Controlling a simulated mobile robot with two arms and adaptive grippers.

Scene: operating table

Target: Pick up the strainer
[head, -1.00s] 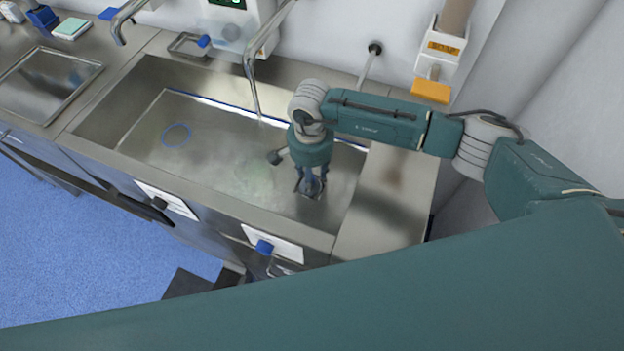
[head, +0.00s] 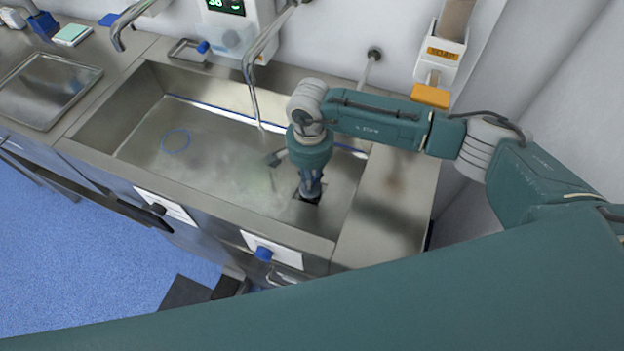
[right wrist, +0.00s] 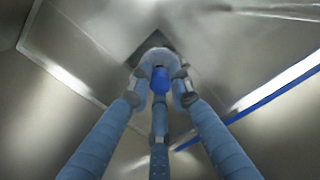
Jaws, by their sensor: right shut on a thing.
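My right gripper (head: 311,188) points down into the steel sink basin (head: 225,165), near its right end. In the right wrist view its three blue fingers (right wrist: 160,92) are shut around the strainer, whose blue knob (right wrist: 160,80) shows between the fingertips, with a pale round rim (right wrist: 156,54) beyond it. A dark square drain opening (head: 308,199) shows just under the fingertips in the head view. The strainer appears lifted off the drain; how high I cannot tell. In the head view the fingers mostly hide it. My left gripper is not in view.
A curved faucet (head: 254,75) hangs over the basin just left of my right arm. A blue ring (head: 175,141) lies on the basin floor at left. A soap dispenser (head: 437,65) is on the wall. The counter (head: 385,205) right of the basin is clear.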

